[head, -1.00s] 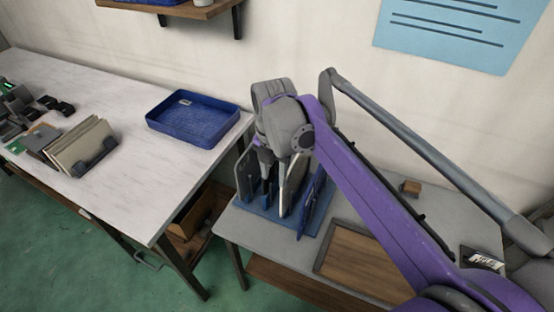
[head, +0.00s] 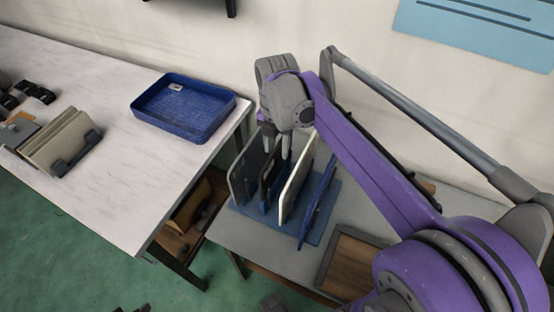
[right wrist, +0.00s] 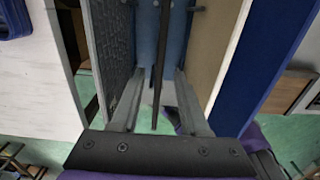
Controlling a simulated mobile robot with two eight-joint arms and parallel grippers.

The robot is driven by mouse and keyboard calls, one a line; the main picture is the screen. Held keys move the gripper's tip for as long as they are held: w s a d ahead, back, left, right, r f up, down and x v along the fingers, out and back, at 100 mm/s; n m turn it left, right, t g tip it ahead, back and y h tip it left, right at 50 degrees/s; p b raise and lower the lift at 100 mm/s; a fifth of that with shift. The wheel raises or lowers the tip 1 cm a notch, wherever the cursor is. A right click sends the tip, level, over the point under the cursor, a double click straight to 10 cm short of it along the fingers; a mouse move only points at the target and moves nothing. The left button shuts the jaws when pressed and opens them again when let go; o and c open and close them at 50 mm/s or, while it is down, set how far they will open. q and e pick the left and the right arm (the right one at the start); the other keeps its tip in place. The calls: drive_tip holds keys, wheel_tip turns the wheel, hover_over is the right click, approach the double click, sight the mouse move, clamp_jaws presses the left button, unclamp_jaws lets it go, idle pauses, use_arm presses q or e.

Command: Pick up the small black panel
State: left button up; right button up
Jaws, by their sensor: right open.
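The small black panel (head: 268,188) stands upright in a slot of a blue rack (head: 328,212). It is between a larger dark grey panel (head: 243,172) and a cream panel (head: 297,182). My right gripper (head: 279,150) points down at the black panel's upper part and hides some of it. In the right wrist view my right gripper (right wrist: 160,98) is open. The black panel (right wrist: 162,75) shows edge-on as a thin dark strip between its two fingers, with a gap on each side. My left gripper cannot be made out.
A blue panel (head: 318,205) leans at the rack's right end. A wooden-bottomed tray (head: 350,262) lies in front of it. A blue tray (head: 185,108) and a holder of cream panels (head: 62,145) stand on the white table (head: 120,165) at left.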

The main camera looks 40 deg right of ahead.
sight(277, 161)
drive_tip(key=f, duration=0.7)
drive_tip(key=shift+w+d+b, duration=0.2)
drive_tip(key=shift+w+b, duration=0.05)
drive_tip(key=shift+b, duration=0.1)
clamp_jaws()
drive_tip(key=shift+r, duration=0.1)
